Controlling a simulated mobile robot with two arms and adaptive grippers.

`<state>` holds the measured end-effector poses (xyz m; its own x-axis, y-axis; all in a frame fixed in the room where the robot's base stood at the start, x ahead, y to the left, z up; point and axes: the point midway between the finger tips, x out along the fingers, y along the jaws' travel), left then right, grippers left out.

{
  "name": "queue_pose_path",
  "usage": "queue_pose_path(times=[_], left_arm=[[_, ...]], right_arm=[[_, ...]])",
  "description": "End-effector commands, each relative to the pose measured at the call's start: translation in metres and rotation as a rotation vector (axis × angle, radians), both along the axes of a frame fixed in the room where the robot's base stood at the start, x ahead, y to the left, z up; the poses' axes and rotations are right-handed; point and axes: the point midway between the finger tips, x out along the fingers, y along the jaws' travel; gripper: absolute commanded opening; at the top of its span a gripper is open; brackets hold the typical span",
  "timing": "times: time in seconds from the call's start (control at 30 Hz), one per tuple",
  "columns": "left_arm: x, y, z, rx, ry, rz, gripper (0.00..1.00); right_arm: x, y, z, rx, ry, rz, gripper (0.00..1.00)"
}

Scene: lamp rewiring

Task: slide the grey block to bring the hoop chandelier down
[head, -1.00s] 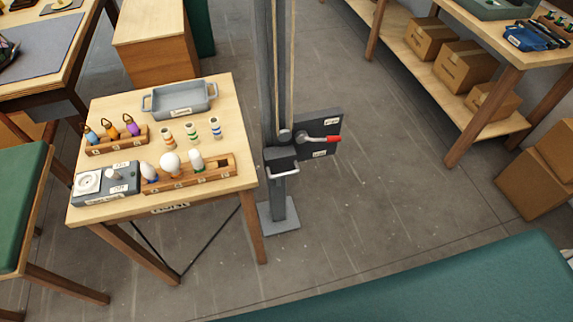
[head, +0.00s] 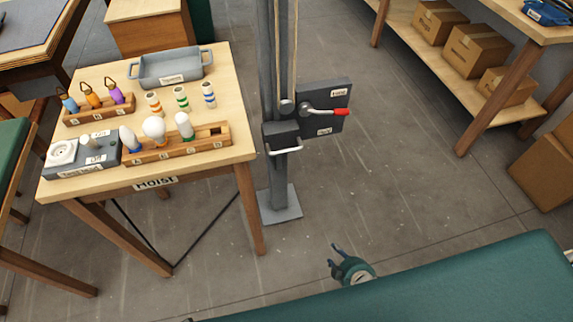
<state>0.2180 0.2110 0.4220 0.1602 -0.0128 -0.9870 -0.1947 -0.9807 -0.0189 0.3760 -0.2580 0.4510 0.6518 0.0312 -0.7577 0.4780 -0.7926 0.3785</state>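The grey block (head: 281,136) sits on the tall grey post (head: 279,185) and has a pale bar handle (head: 286,150) on its front. My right gripper (head: 334,257) is at the lower middle, at the far edge of a green surface. Its two dark fingers are spread apart with nothing between them. It is below and to the right of the block, clear of it. My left gripper is not in view. The hoop chandelier is not in view.
A dark plate (head: 325,106) with a red-tipped lever (head: 341,112) is beside the post. A wooden table (head: 221,142) with bulbs and a grey tray (head: 171,68) stands left. The green surface (head: 450,285) lies in front.

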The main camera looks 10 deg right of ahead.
Motion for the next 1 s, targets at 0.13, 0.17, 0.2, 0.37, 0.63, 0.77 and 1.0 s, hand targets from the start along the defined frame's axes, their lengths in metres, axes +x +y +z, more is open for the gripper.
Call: queue_pose_path(times=[0.13, 0.17, 0.2, 0.37, 0.63, 0.77, 1.0], left_arm=[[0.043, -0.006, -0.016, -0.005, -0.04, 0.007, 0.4], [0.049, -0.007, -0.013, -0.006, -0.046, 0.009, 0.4], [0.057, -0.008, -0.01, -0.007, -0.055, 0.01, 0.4], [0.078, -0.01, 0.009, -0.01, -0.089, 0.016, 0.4], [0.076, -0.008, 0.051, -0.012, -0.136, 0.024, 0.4], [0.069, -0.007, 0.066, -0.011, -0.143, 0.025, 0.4], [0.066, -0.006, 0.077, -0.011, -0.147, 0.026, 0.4]], right_arm=[[0.098, 0.0, 0.014, -0.118, -0.275, 0.169, 0.39], [0.114, 0.001, 0.024, -0.147, -0.329, 0.202, 0.39], [0.133, 0.004, 0.036, -0.185, -0.4, 0.247, 0.39], [0.193, 0.018, 0.093, -0.359, -0.681, 0.412, 0.39], [0.222, 0.053, 0.181, -0.657, -1.057, 0.622, 0.39], [0.221, 0.064, 0.204, -0.737, -1.142, 0.669, 0.39], [0.233, 0.073, 0.219, -0.766, -1.173, 0.683, 0.39]])
